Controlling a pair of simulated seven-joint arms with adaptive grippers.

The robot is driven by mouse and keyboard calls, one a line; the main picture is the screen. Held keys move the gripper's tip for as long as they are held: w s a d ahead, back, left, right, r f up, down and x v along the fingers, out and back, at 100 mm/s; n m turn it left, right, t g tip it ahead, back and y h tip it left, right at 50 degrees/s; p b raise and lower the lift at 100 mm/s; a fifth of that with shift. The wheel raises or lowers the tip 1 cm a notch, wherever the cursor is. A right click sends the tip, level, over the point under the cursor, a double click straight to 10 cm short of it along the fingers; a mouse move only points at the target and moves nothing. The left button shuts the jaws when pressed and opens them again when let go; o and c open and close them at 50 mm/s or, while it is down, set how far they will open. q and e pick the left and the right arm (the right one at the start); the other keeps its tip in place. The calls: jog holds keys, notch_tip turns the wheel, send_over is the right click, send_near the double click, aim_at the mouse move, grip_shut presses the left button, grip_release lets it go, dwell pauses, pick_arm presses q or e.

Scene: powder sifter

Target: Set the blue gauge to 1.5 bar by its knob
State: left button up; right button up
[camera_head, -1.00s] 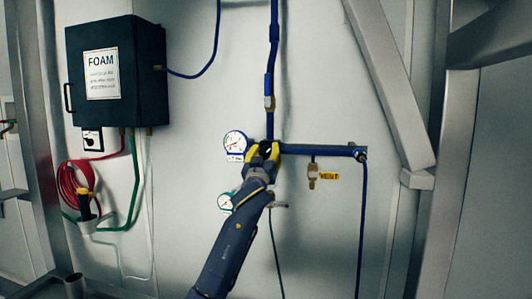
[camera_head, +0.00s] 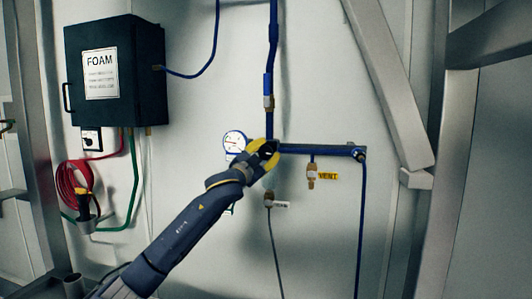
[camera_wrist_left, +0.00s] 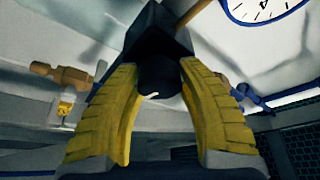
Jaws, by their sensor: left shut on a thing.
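The blue-rimmed gauge (camera_head: 235,142) is on the wall, left of the blue pipe junction. Its needle reading is too small to tell in the head view; part of its white dial (camera_wrist_left: 262,6) is cut off at the top right of the left wrist view. My left gripper (camera_head: 267,148) is at the junction just right of the gauge. In the left wrist view its yellow fingers are shut on the dark round knob (camera_wrist_left: 158,74) between them. The gripper hides most of the knob in the head view. My right gripper is not in view.
A brass fitting with a yellow VENT tag (camera_head: 328,176) hangs right of the gripper. Another tagged fitting (camera_head: 269,199) hangs below. The black FOAM box (camera_head: 117,72) and red hose (camera_head: 76,181) are at the left. A slanted metal beam (camera_head: 392,85) stands at the right.

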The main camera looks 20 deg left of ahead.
pick_arm(q)
jog(key=shift+r+m+g+h, duration=0.1)
jog(key=shift+m+g+h, duration=0.2)
jog(key=shift+m, duration=0.9)
jog(key=shift+m+g+h, duration=0.2)
jog(key=shift+m+g, duration=0.2)
jog(key=shift+m, duration=1.1)
jog(key=o, duration=1.2)
jog(key=v, duration=1.2)
